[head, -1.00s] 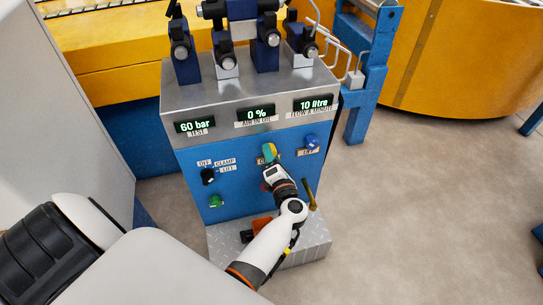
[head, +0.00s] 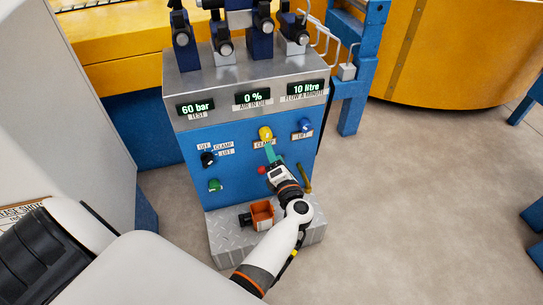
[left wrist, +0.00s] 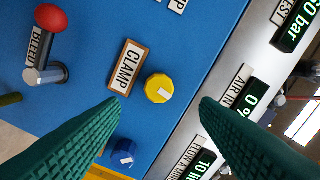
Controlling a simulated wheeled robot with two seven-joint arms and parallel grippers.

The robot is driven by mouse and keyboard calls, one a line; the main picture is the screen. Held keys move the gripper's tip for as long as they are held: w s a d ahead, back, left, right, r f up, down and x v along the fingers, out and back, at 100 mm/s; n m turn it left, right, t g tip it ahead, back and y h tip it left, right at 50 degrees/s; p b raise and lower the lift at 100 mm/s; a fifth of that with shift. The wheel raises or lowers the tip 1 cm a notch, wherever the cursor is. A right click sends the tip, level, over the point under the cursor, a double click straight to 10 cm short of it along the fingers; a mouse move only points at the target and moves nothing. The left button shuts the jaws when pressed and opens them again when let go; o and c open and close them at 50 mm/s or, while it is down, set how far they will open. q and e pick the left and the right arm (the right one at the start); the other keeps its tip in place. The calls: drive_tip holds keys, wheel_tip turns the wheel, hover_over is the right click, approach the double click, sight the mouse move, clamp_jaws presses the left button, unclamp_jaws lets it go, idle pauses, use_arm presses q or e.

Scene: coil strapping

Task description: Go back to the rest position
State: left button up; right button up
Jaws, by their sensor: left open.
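My left gripper (head: 270,155) is in front of the blue control panel (head: 230,180). Its green fingers are open and empty, and they point up toward the yellow CLAMP knob (head: 265,133). In the left wrist view the open fingers (left wrist: 160,103) stand either side of the yellow knob (left wrist: 158,89) in the picture, and the knob looks clear of them. The red bleed knob (head: 262,170) is beside the gripper, and it also shows in the left wrist view (left wrist: 51,18). My right gripper is not in view.
A blue knob (head: 305,125), a black selector (head: 208,159) and a green button (head: 214,185) are on the panel. An orange box (head: 262,212) sits on the metal step (head: 222,243) below. A grey cabinet (head: 95,110) stands left; floor (head: 410,200) is clear right.

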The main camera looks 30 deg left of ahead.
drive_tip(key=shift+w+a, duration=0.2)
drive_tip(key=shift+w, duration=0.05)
